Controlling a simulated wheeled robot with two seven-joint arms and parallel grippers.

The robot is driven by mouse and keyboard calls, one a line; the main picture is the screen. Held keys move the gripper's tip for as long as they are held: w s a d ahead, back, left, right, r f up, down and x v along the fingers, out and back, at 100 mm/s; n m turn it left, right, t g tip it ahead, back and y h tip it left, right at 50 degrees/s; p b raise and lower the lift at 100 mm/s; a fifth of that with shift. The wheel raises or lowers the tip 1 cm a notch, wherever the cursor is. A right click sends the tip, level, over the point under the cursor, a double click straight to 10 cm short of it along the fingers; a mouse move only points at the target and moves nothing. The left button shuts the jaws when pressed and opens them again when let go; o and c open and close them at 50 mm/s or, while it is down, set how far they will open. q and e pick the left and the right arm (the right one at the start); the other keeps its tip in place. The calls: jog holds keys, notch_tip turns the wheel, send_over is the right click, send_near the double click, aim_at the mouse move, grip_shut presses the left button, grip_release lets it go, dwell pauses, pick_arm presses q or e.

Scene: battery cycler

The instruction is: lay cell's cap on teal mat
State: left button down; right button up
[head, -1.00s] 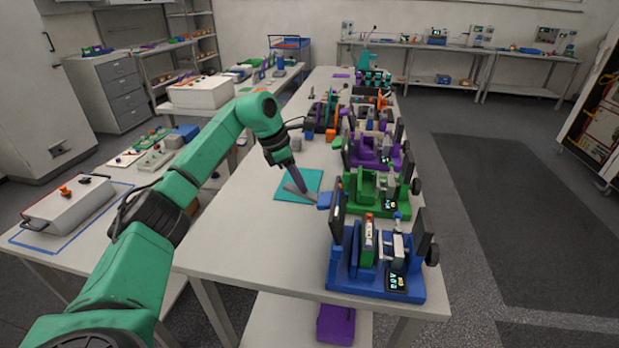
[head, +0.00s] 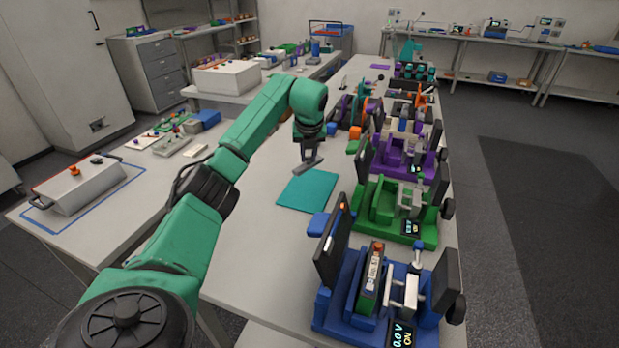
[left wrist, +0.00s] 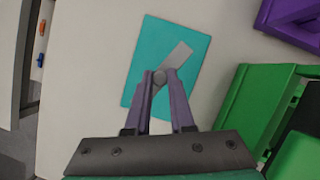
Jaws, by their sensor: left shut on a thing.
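My left gripper (head: 309,155) is shut on a flat grey cap (head: 306,167), held like a short bar. In the head view it hangs at the back edge of the teal mat (head: 307,192), seemingly above it. Any gap to the mat is hard to judge. A cell (head: 371,278) with an orange top sits upright in the blue cycler (head: 340,310). My right gripper is out of view.
The green cycler (head: 383,225) and purple cycler (head: 390,160) stand behind the blue one along the table's right side. A blue block (head: 318,225) lies just in front of the mat. The white table (head: 250,235) is clear left of the mat.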

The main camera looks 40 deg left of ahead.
pick_arm(q)
notch_tip(320, 180, down, 7)
jog(key=shift+w+d+r+p, duration=0.1)
jog(key=shift+p, duration=0.4)
jog(key=shift+f, duration=0.4)
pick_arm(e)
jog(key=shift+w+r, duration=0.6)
pick_arm(q)
jog(key=c, duration=0.8)
grip_release()
jog(key=shift+f, duration=0.1)
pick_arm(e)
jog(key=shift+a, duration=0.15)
